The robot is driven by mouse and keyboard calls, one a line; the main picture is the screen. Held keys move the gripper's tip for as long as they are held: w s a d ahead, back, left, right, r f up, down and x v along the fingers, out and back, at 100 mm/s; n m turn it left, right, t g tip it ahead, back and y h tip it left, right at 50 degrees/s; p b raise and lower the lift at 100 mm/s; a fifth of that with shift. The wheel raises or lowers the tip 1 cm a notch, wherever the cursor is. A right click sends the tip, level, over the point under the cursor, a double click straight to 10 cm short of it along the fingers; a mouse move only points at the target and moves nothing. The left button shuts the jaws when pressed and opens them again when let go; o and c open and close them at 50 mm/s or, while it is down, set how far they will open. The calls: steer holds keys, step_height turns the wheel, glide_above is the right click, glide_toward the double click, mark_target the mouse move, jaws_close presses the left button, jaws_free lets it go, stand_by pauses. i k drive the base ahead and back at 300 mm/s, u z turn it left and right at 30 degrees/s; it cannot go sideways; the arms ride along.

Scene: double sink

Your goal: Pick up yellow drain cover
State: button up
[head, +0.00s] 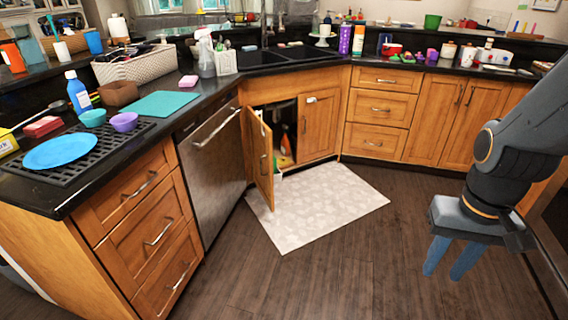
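I cannot make out a yellow drain cover for certain in the head view. The black double sink (290,56) is set in the corner counter at the back, and its inside is mostly hidden by the low angle. My gripper (442,275) hangs at the right, pointing down over the dark wood floor, far from the sink. Its two blue-grey fingers are apart with nothing between them.
A cabinet door (260,158) stands open below the sink, beside a pale floor mat (308,208). The left counter holds a dish rack (85,160), blue plate (60,151), bowls and bottles. Several items crowd the right counter. The floor before me is clear.

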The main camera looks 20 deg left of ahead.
mark_target(283, 161)
steer(key=z, duration=0.15)
steer(key=i, duration=1.6)
steer(key=u, duration=0.7)
steer(key=i, duration=1.5)
steer(key=u, duration=0.65)
